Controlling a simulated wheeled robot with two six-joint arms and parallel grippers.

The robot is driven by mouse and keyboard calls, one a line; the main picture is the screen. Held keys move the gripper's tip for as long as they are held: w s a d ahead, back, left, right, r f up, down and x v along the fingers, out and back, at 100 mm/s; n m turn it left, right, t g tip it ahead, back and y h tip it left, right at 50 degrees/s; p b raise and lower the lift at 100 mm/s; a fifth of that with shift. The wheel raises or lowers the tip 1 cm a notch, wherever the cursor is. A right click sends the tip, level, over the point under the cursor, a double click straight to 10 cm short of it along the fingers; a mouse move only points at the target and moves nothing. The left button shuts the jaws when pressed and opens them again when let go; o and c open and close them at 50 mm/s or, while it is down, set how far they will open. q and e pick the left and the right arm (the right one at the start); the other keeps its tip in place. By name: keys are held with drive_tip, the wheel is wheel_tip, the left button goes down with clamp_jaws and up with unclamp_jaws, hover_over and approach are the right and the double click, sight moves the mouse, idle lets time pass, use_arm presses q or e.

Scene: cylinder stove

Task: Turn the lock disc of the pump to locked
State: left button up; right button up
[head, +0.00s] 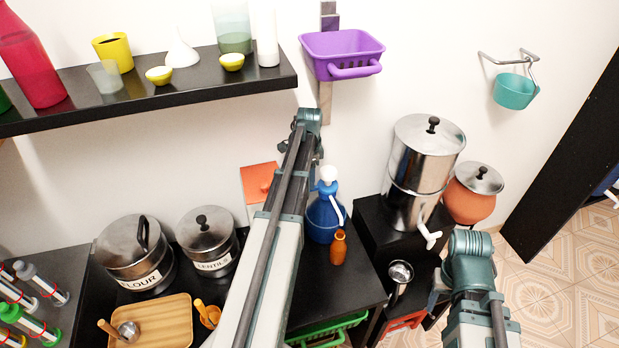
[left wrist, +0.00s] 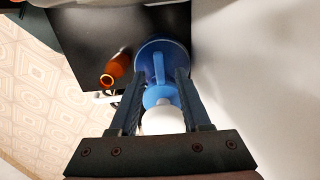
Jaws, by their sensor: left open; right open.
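The pump (head: 325,218) is a blue bottle with a blue collar and a white round head, standing upright on the black counter beside my left arm. In the left wrist view the pump's blue body (left wrist: 163,55) lies beyond the fingers. A blue disc (left wrist: 158,92) and the white head (left wrist: 162,122) show between them. My left gripper (left wrist: 159,78) is open, with one finger on each side of the pump's upper part; I cannot tell whether they touch it. Any lock marking is too small to read. My right gripper (head: 440,283) is open and empty at the lower right, its fingertips mostly hidden.
An orange-brown bottle (head: 338,247) stands close to the pump and also shows in the left wrist view (left wrist: 116,68). A steel urn (head: 420,165) on a black stand is to the right. Flour (head: 135,255) and lentils (head: 207,240) canisters stand left. A purple basket (head: 342,52) hangs above.

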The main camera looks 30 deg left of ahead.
use_arm(q)
wheel_tip(320, 180, up, 9)
drive_tip(key=p, duration=0.8)
use_arm(e)
wheel_tip(320, 180, up, 9)
use_arm(q)
drive_tip(key=shift+f, duration=0.1)
drive_tip(key=s+d+f+n+b, duration=0.1)
drive_tip(key=s+d+f+b, duration=0.1)
drive_tip(key=d, duration=0.7)
drive_tip(key=s+d+f+b, duration=0.2)
drive_tip(key=s+d+b, duration=0.1)
drive_tip(key=d, duration=0.7)
drive_tip(key=s+d+f+n+b, duration=0.1)
drive_tip(key=s+d+f+b, duration=0.1)
drive_tip(key=s+d, duration=0.5)
drive_tip(key=s+d+f+n+y+b, duration=0.1)
drive_tip(key=s+d+f+n+b, duration=0.1)
drive_tip(key=s+d, duration=0.4)
drive_tip(key=d, duration=0.5)
drive_tip(key=shift+s+f, duration=0.4)
use_arm(e)
wheel_tip(320, 180, down, 9)
